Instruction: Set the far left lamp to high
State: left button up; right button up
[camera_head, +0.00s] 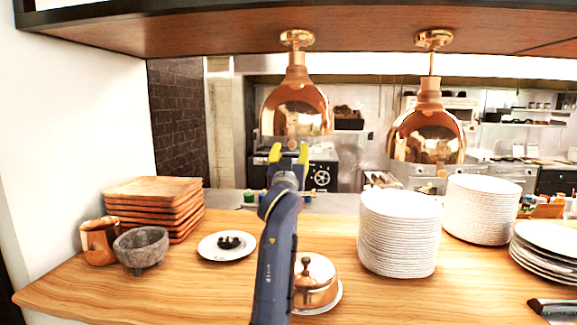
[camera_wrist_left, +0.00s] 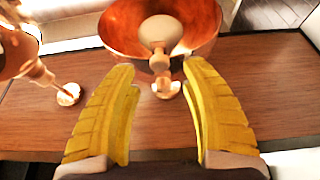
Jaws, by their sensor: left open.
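The far left lamp (camera_head: 296,108) has a copper dome shade and hangs from the wooden overhead shelf. My left gripper (camera_head: 289,152) is just below its rim in the head view, with yellow fingers pointing up, apart and empty. In the left wrist view, the copper shade (camera_wrist_left: 203,18) is seen from underneath, with a pale round bulb (camera_wrist_left: 160,32) inside. A small copper knob (camera_wrist_left: 160,63) shows between the tips of the open left gripper (camera_wrist_left: 159,72). I cannot tell whether the fingers touch it. The lamp's setting cannot be read. My right gripper is out of view.
A second copper lamp (camera_head: 428,137) hangs to the right. The overhead shelf (camera_head: 200,33) spans the top.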

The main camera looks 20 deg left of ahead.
pick_arm(q)
jog(key=v, duration=0.7)
jog(key=shift+s, duration=0.25)
jog(key=shift+d+f, duration=0.1)
jog(key=shift+f, duration=0.05)
